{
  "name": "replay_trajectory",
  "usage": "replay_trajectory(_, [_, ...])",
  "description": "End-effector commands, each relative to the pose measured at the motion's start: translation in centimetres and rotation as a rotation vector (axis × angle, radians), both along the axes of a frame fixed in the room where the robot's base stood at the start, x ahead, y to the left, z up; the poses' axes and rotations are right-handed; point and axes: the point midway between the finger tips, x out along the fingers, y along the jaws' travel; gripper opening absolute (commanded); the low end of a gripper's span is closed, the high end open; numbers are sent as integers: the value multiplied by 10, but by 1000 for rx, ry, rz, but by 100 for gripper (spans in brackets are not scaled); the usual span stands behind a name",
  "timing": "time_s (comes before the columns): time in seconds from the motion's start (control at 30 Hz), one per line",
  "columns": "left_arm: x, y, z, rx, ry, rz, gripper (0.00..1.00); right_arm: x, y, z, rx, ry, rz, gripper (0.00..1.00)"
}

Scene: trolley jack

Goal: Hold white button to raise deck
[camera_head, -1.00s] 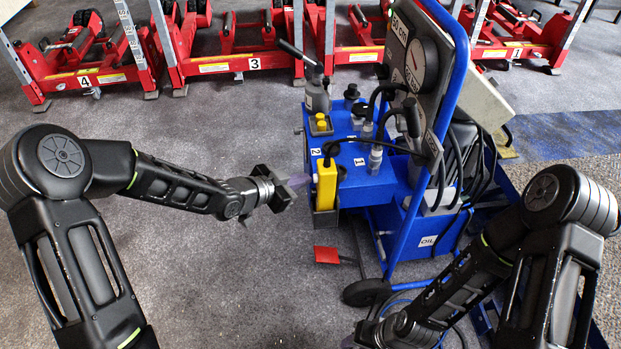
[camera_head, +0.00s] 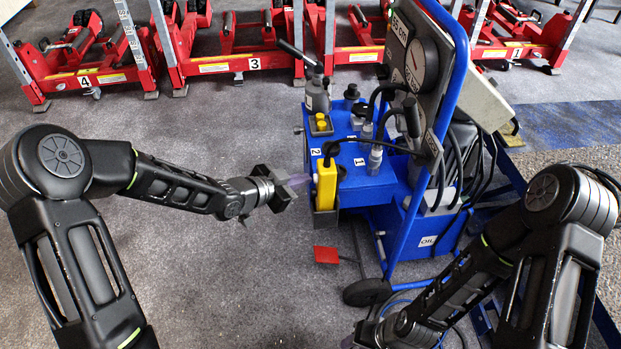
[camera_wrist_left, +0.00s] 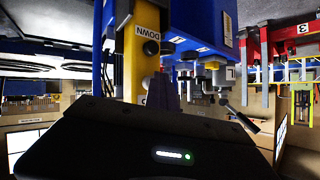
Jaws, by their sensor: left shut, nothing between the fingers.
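A yellow pendant control box (camera_head: 327,187) hangs upright on the front of the blue hydraulic unit (camera_head: 372,180). It also shows in the left wrist view (camera_wrist_left: 141,65), with a white DOWN label and a second label partly hidden by my gripper. My left gripper (camera_head: 300,180) is shut and empty, its tips pointing at the pendant's left side.
Red numbered lifting jacks (camera_head: 250,62) stand along the back. A red pedal (camera_head: 326,255) lies on the floor below the pendant. Grey floor left of the unit is clear.

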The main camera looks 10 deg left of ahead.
Motion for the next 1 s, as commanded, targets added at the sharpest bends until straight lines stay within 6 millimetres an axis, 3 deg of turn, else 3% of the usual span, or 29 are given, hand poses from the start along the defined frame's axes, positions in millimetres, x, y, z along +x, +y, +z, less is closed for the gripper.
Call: replay_trajectory(1.0, [-7,28,2,0,2,3,0,0,0,22,0,0,0,36])
